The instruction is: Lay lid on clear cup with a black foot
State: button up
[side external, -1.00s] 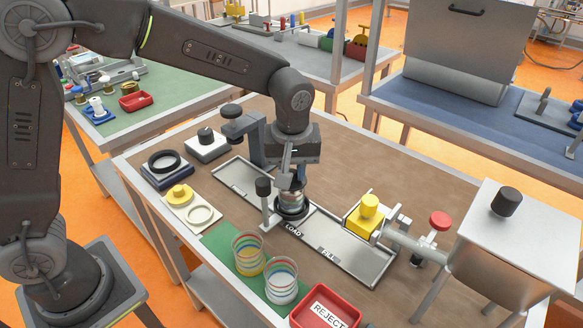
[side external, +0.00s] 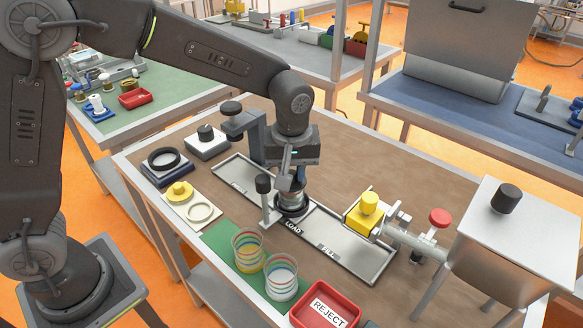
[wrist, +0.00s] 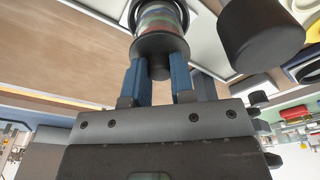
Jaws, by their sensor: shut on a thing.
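The clear cup with a black foot (side external: 292,209) stands upright at the LOAD spot of the metal tray. It also shows in the wrist view (wrist: 160,17), with coloured bands seen through its wall. My gripper (side external: 290,184) is directly above it, pointing down. In the wrist view my gripper (wrist: 157,72) has its blue fingers on both sides of the black lid's knob (wrist: 160,66). The black lid (wrist: 158,45) is level at the cup's mouth. I cannot tell whether it is fully seated on the rim.
A post with a black knob (side external: 263,185) stands close to the left of the cup. Two clear cups (side external: 248,248) stand on a green mat, near the red REJECT bin (side external: 325,307). A yellow-topped fixture (side external: 366,212) and a hopper (side external: 520,240) are to the right.

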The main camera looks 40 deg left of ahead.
dwell(0.3)
jog(key=o, duration=1.5)
jog(key=shift+r, duration=0.15)
jog(key=shift+r, duration=3.35)
jog(key=s+a+r+m+t, duration=0.1)
jog(key=s+a+m, duration=0.2)
jog(key=s, duration=0.4)
jog(key=s+a+r+m+t, duration=0.1)
jog(key=s+a+m+t, duration=0.1)
jog(key=s, duration=0.4)
jog(key=s+a+r+m+t+h, duration=0.1)
jog(key=s+a+m, duration=0.3)
jog(key=s, duration=0.3)
jog(key=shift+s+a+r+t, duration=0.3)
jog(key=shift+a, duration=0.3)
